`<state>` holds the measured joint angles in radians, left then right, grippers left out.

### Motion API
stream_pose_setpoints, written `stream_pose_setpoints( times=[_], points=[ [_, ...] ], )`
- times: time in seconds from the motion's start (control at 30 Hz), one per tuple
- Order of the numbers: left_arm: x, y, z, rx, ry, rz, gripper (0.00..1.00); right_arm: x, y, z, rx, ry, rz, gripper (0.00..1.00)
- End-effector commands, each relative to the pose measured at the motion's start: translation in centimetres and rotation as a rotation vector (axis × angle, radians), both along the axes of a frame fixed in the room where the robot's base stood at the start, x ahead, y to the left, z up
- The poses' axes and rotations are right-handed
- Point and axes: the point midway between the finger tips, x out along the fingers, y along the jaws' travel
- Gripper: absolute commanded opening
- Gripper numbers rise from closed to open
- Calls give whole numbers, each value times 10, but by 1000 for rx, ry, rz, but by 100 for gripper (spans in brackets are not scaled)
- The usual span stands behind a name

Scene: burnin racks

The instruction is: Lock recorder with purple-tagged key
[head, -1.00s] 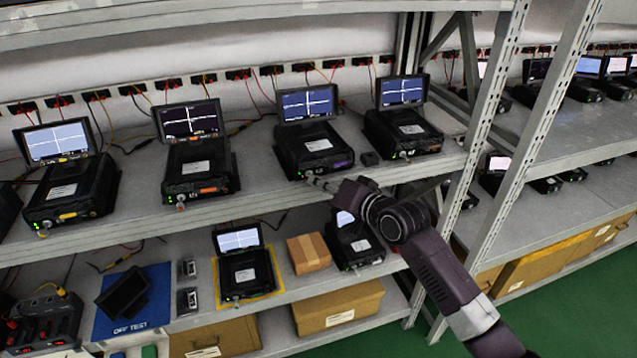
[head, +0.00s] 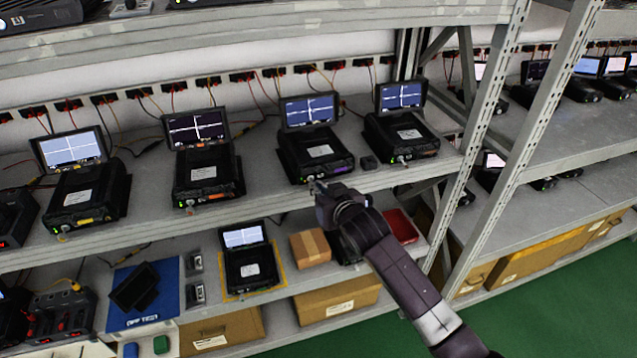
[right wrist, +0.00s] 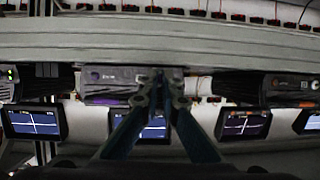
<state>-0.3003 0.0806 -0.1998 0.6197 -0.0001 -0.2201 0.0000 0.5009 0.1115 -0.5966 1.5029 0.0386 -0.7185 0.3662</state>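The recorder with the purple tag (head: 342,170) stands on the middle shelf, third from the left. Its black body (head: 315,150) lies below a lit screen (head: 308,110) with a white trace. My right gripper (head: 316,187) is at the front left of this recorder. In the right wrist view, which looks upside down, the fingertips (right wrist: 165,76) come close together at the recorder's front panel (right wrist: 110,78), beside a purple mark (right wrist: 113,100). Whether the key is between them is too small and dark to tell. My left gripper is out of view.
The lower shelf has a cardboard box (head: 310,247), a blue mat (head: 165,285) and a red tray (head: 401,226). A shelf post (head: 500,160) stands right of my arm.

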Motion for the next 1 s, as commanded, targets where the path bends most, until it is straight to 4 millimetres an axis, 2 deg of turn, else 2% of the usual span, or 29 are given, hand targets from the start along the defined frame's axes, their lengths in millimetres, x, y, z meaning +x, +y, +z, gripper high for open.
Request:
stream_pose_setpoints(
  times=[0.27, 0.6, 1.0],
  points=[
    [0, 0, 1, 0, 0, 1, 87, -1, 4, 0, -243, -95, 1, 0],
    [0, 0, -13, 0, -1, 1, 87, -2, 5, -3, -523, -204, 1, 0],
    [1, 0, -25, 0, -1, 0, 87, -2, 6, -3, -722, -279, 1, 0]
  ],
)
